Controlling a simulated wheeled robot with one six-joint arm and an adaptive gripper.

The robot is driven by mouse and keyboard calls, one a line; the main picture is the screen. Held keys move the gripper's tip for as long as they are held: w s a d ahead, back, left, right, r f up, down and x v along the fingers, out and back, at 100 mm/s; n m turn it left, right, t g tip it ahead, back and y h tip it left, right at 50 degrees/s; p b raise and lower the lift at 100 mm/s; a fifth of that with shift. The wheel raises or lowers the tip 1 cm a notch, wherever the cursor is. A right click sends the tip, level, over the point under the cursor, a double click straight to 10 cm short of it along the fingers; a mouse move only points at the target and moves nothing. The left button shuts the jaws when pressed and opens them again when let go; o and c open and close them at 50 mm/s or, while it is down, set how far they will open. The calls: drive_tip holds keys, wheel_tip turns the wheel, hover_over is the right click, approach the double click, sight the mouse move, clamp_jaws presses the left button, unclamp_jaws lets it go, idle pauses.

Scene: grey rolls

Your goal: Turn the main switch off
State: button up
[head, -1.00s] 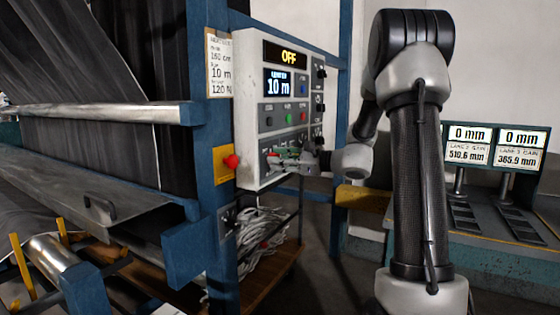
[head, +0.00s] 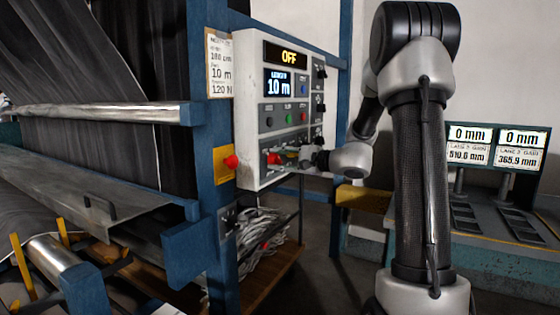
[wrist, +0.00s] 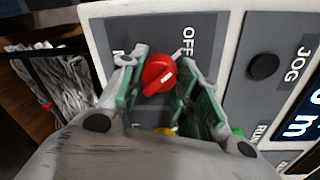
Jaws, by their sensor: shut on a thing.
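The main switch is a red rotary knob (wrist: 158,74) with a white pointer mark, on the grey lower part of the control box (head: 250,110). An OFF label (wrist: 188,40) shows beside it in the wrist view; another label on its left is mostly hidden by a finger. My gripper (wrist: 161,66) is shut on the knob, with one green-padded finger on each side. The pointer mark slants up to the right in that picture. The knob shows small in the head view (head: 273,158), with my gripper on its right. The box's top display (head: 289,57) reads OFF.
A black JOG button (wrist: 262,66) and a green button (wrist: 237,131) sit close to my fingers. A red button on a yellow plate (head: 231,162) is on the blue post left of the box. Two gauge screens (head: 495,147) stand at the right.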

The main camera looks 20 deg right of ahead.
drive_tip(key=shift+n, duration=0.3)
drive_tip(key=o, duration=1.1)
drive_tip(key=shift+c, duration=0.2)
drive_tip(key=v, duration=1.2)
